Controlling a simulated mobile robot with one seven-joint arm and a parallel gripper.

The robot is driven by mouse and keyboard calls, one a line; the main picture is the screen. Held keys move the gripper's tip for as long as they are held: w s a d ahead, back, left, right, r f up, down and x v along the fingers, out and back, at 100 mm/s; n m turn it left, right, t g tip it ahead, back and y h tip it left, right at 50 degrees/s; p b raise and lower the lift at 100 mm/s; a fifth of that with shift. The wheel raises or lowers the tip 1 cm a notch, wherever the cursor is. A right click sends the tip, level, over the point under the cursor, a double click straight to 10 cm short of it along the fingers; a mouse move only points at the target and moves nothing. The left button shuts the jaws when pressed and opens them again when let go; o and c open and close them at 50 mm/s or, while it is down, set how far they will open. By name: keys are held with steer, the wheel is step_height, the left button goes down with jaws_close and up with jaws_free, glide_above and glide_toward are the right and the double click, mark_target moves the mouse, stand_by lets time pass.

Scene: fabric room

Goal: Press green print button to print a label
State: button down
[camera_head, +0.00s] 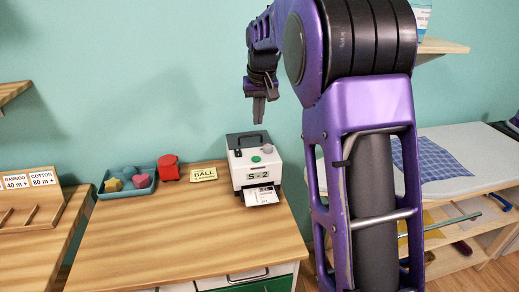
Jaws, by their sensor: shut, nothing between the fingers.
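The label printer (252,166) is a white box with a dark grey back part and handle. It stands at the right end of the wooden desk. The green print button (256,159) is on its top, with a grey round knob (268,149) beside it. A display reading "S-2" is on the front, and a white label (262,195) sticks out below it. My gripper (259,118) is shut and empty. It points down and appears above the printer, apart from it. The exact gap in depth cannot be told.
A teal tray (127,192) with colored lumps, a red object (169,168) and a yellow "BALL" card (203,174) lie left of the printer. The front of the wooden desk (180,240) is clear. A fabric table (470,165) stands at right, partly behind my arm.

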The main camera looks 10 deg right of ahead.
steer(key=b, duration=0.1)
glide_toward(256, 158)
steer(key=x, duration=0.5)
steer(key=shift+w, duration=0.25)
steer(key=shift+f, duration=0.75)
